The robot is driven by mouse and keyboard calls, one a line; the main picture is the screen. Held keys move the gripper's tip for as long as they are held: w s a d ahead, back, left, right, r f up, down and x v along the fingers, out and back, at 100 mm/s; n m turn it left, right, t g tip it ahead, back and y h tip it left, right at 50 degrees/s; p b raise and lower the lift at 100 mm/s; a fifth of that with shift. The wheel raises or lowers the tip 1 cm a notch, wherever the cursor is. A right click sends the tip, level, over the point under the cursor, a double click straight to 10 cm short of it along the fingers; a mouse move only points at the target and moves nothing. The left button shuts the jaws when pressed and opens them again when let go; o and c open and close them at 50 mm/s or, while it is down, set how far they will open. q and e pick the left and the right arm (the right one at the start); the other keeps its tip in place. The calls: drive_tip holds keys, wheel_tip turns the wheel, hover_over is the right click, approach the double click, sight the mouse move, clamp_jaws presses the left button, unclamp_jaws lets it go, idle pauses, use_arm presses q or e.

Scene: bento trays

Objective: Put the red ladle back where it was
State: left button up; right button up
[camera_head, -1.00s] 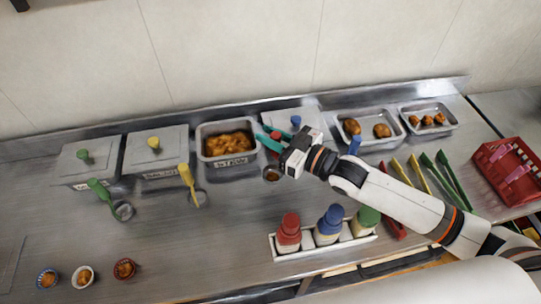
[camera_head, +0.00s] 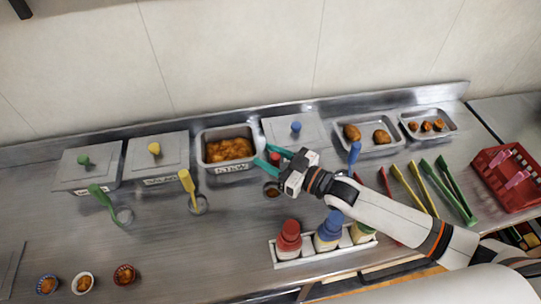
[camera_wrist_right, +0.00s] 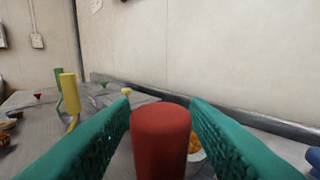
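The red ladle's handle (camera_wrist_right: 160,145) stands upright between the teal fingers of my right gripper (camera_head: 262,155), which is shut on it. In the head view a bit of the red handle (camera_head: 276,159) shows between the fingers. The ladle's bowl (camera_head: 271,189), with something brown in it, is low at the counter, in front of the stew tray and the blue-knobbed lid. Whether it touches the counter is hard to tell. My left gripper is out of view.
The stew tray (camera_head: 200,150) is behind my gripper. A green ladle (camera_head: 101,197) and a yellow ladle (camera_head: 188,186) stand to the left. A bottle rack (camera_head: 284,265) stands in front. Tongs (camera_head: 446,190) and a red crate (camera_head: 482,163) lie right.

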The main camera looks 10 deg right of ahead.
drive_tip(key=shift+r, duration=0.25)
drive_tip(key=b+v, duration=0.1)
drive_tip(key=v, duration=0.6)
drive_tip(key=shift+s+d+f+b, duration=0.1)
drive_tip(key=shift+s+d+b, duration=0.15)
drive_tip(key=shift+b, duration=0.1)
drive_tip(key=shift+a, duration=0.1)
